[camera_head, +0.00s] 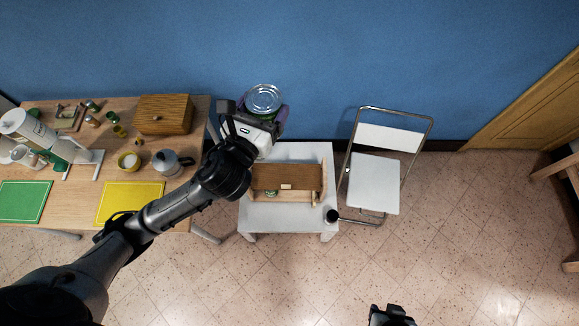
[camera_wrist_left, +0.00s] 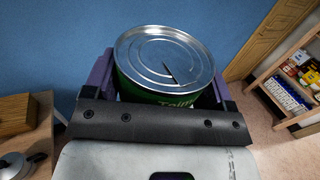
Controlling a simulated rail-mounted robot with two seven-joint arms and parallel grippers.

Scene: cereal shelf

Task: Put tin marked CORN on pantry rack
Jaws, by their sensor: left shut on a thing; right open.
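My left gripper (camera_head: 264,112) is shut on a tin (camera_head: 263,97) with a silver lid, held up near the blue wall. In the left wrist view the tin (camera_wrist_left: 164,62) sits between the purple fingers, lid towards the camera. Its label is green and mostly hidden; the word CORN cannot be read. A small brown wooden rack (camera_head: 287,177) stands on the white table, to the lower right of the tin in the head view. My right gripper (camera_head: 391,315) is at the bottom edge, open, apart from everything.
The white table (camera_head: 290,220) has bare surface around the rack. A folding chair (camera_head: 374,183) stands right. A wooden table at left holds a bread box (camera_head: 164,114), moka pot and boards. A stocked shelf (camera_wrist_left: 290,85) is far right.

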